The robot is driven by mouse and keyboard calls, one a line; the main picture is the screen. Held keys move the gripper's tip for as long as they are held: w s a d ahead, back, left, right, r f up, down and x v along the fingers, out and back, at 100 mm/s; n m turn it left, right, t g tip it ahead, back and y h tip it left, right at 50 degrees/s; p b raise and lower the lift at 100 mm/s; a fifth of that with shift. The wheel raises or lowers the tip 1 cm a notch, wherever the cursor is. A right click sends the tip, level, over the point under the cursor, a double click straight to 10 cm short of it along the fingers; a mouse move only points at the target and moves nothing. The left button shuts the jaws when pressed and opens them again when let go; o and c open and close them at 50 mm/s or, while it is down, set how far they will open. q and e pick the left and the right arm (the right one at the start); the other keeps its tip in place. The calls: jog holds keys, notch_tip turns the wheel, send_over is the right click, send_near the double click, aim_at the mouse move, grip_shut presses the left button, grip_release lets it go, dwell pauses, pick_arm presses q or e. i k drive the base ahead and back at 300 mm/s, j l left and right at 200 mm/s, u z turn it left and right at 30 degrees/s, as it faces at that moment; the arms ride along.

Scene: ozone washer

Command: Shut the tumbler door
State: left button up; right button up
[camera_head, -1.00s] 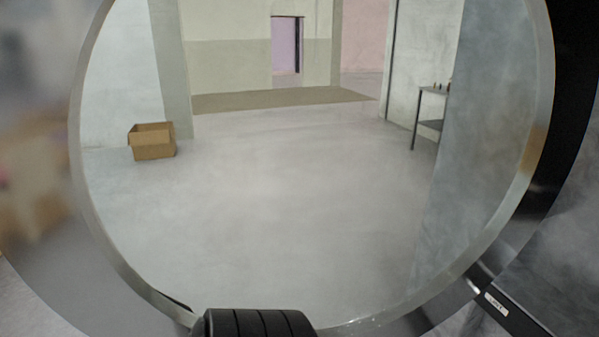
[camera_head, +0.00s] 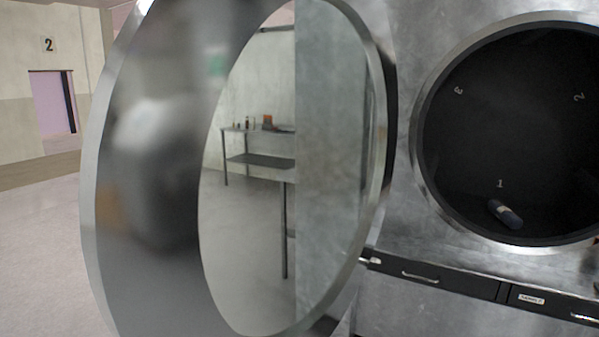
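The tumbler door (camera_head: 150,250) stands open in the head view, a wide shiny metal ring around a round clear window. It fills the left and middle of the view and is seen at a slant. To its right is the round dark tumbler opening (camera_head: 530,110), uncovered, with the numbers 1, 2 and 3 inside. A small dark blue rolled-looking item (camera_head: 505,214) lies low in the drum. Neither of my grippers is in view.
A black drawer strip (camera_head: 450,283) with handles and a small label runs below the opening. Through the door window a metal table (camera_head: 262,160) with small items shows. Open pale floor (camera_head: 45,250) lies at left, with a doorway (camera_head: 52,105) marked 2 behind.

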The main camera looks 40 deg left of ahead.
aim_at(163, 76)
jog(key=k+j, duration=0.15)
jog(key=j, duration=0.25)
jog(key=k+j+z, duration=0.1)
jog(key=j, duration=0.35)
jog(key=k+j, duration=0.3)
jog(key=j+z, duration=0.05)
jog(key=j, duration=0.05)
